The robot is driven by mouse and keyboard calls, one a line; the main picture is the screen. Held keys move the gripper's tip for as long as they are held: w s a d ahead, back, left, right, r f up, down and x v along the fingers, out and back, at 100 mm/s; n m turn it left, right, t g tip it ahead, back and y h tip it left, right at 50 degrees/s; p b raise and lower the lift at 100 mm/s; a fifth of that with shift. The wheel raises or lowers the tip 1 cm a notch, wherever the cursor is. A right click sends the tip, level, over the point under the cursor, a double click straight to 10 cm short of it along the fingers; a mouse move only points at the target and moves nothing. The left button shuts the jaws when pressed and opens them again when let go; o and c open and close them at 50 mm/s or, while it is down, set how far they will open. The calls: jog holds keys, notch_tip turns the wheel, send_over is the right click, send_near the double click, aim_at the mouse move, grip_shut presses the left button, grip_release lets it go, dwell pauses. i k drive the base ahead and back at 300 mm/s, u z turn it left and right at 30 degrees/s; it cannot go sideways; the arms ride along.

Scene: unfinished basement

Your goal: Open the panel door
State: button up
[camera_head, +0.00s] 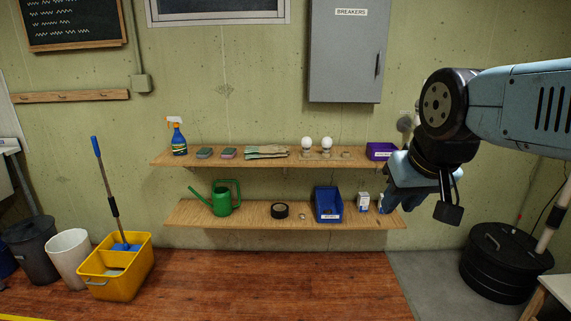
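The breaker panel (346,55) is a grey metal box on the wall, upper right of centre, labelled "BREAKERS". Its door looks shut, with a dark upright handle (378,64) near the right edge. My gripper (402,196) hangs at the right, below and to the right of the panel, in front of the right ends of the shelves. It is well apart from the handle. Its fingers point down and are partly hidden by my own arm, so I cannot tell whether they are open or shut.
Two wooden shelves below the panel hold a spray bottle (178,139), bulbs (307,143), a green watering can (223,197) and a blue bin (328,204). A yellow mop bucket (115,268) stands left, a black drum (502,265) right. The wooden surface (260,285) in front looks clear.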

aim_at(349, 38)
jog(key=z, duration=0.05)
jog(key=i, duration=1.9)
jog(key=z, duration=1.35)
jog(key=k, duration=0.95)
jog(key=i, duration=0.9)
jog(key=u, duration=0.05)
